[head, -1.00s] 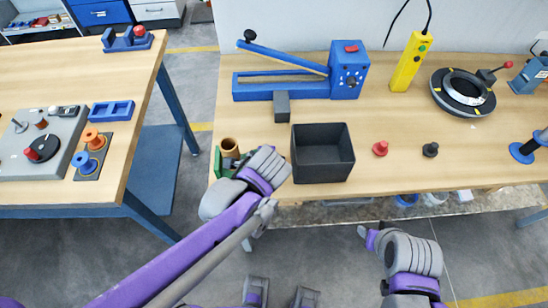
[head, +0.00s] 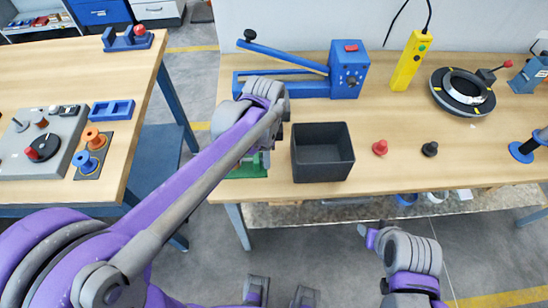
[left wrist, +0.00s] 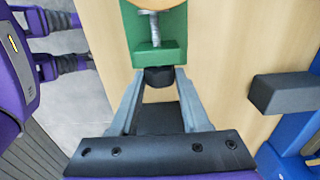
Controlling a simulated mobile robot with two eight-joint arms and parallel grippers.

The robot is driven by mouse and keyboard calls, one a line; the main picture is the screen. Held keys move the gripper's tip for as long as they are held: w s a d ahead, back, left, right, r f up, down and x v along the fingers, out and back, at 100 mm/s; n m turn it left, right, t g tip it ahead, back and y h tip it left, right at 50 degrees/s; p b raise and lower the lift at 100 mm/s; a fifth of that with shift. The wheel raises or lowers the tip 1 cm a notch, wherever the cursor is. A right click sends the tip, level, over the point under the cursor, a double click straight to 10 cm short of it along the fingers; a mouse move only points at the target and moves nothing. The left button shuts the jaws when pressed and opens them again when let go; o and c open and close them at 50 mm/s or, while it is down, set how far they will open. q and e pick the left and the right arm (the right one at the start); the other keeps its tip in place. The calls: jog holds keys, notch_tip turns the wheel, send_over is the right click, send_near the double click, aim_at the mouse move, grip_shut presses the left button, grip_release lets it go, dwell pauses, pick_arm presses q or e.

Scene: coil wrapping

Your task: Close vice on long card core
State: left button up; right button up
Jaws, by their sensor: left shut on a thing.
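The green vice (head: 248,168) stands at the table's front left edge, partly hidden by my left arm in the head view. In the left wrist view its green body (left wrist: 158,50) shows with a metal screw and a black knob (left wrist: 158,77). The tan card core (left wrist: 150,4) shows only as a sliver at the top of that view, by the screw's end; I cannot tell whether they touch. My left gripper (left wrist: 158,84) is shut on the black knob. My right gripper (head: 370,236) hangs in front of the table; its fingers are not clear.
A black open bin (head: 322,165) stands just right of the vice. Red (head: 380,147) and black (head: 430,149) knobs sit to the right on clear tabletop.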

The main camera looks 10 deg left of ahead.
pick_arm(q)
jog(key=shift+w, duration=0.15)
jog(key=g, duration=0.1)
jog(key=g+b, duration=0.1)
jog(key=shift+w+a+f+g+h, duration=0.2)
jog(key=shift+w+g+h, duration=0.1)
jog(key=shift+w+h, duration=0.1)
jog(key=shift+r+g, duration=0.1)
jog(key=shift+g, duration=0.5)
jog(key=o, duration=0.8)
jog(key=shift+d, duration=0.1)
jog(key=shift+s+d+r+t+p, duration=0.1)
jog(key=shift+s+t+p, duration=0.15)
jog(key=shift+t, duration=0.35)
jog(key=shift+s+r+t+p, duration=0.1)
jog(key=shift+s+t+p, duration=0.1)
jog(key=shift+t, duration=0.4)
jog(key=shift+f+t+y, duration=0.1)
jog(key=shift+t+y, duration=0.3)
jog(key=shift+t, duration=0.2)
